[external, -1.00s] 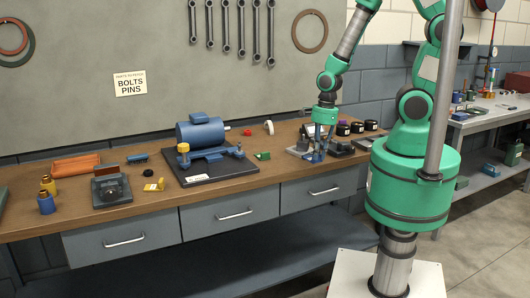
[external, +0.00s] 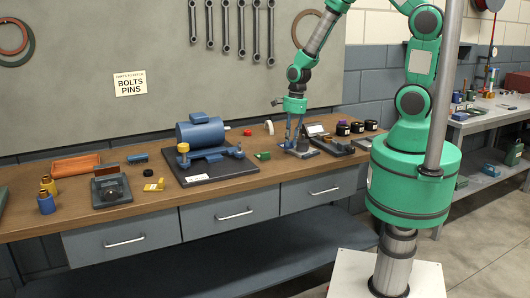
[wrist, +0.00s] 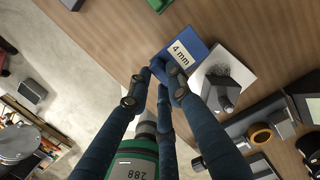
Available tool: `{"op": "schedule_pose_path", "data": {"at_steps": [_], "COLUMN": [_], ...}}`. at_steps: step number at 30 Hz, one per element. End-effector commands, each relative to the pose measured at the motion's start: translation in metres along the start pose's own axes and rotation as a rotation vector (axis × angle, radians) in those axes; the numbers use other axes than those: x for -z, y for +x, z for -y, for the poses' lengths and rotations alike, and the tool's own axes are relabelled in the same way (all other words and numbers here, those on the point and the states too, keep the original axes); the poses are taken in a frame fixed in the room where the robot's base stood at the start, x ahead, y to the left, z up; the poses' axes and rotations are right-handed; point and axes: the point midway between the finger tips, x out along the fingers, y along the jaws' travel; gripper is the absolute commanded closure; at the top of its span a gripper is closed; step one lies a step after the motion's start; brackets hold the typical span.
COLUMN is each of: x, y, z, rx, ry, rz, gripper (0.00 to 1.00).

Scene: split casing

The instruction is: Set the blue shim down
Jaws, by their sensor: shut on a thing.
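The blue shim (wrist: 171,69) is a flat plate with a white "4 mm" label, seen in the wrist view. My gripper (wrist: 166,78) is shut on it at its near edge, and the label end sticks out beyond the fingertips. In the external view my gripper (external: 291,145) points down over the right part of the workbench (external: 240,180), beside a grey block. The shim is hard to tell from my dark blue fingers there. I cannot tell whether it touches anything below.
A pale plate (wrist: 238,67) with a grey knobbed piece lies right of the shim. A small green block (external: 262,156) and a blue motor (external: 203,133) on a black mat (external: 205,174) stand to the left. Dark jars (external: 357,128) stand to the right. Bare wood shows beyond the shim.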

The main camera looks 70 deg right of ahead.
Motion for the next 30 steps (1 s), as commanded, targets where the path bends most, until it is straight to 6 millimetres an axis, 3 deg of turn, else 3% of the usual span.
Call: {"op": "schedule_pose_path", "data": {"at_steps": [6,20,30], "x": [0.002,0.0,-0.025], "y": [0.001,0.002,0.01], "z": [0.022,0.026,0.062], "rx": [0.0,0.001,0.0], "ry": [0.0,-0.001,-0.001], "rz": [-0.001,0.0,-0.001], "gripper": [0.98,0.98,0.98]}}
